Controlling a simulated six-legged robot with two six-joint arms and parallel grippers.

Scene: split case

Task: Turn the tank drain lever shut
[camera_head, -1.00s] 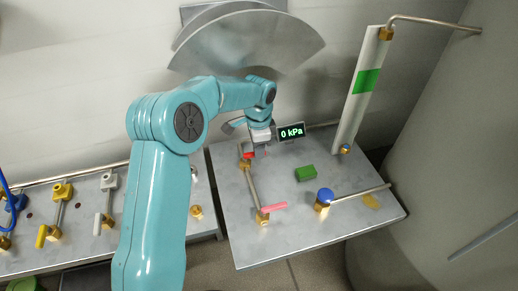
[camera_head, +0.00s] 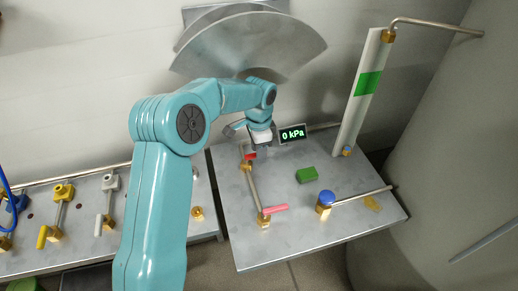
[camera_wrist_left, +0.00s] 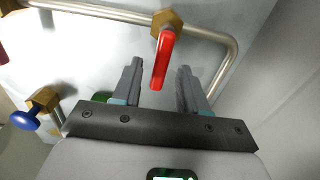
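A red lever (camera_head: 250,157) sits on a brass valve at the back left of the grey metal bench. In the left wrist view the red lever (camera_wrist_left: 162,62) hangs down from its brass nut, between the two fingers. My left gripper (camera_wrist_left: 160,68) is open, with a gap on each side of the lever. In the head view my left gripper (camera_head: 262,146) is just beside the red lever and partly hides that area. A pink lever (camera_head: 274,208) lies on another brass valve at the front of the same pipe. No label shows which lever is the tank drain. My right gripper is out of view.
A display (camera_head: 292,134) reads 0 kPa behind the bench. A lower bench at left holds several valves, including a yellow one (camera_head: 63,191).

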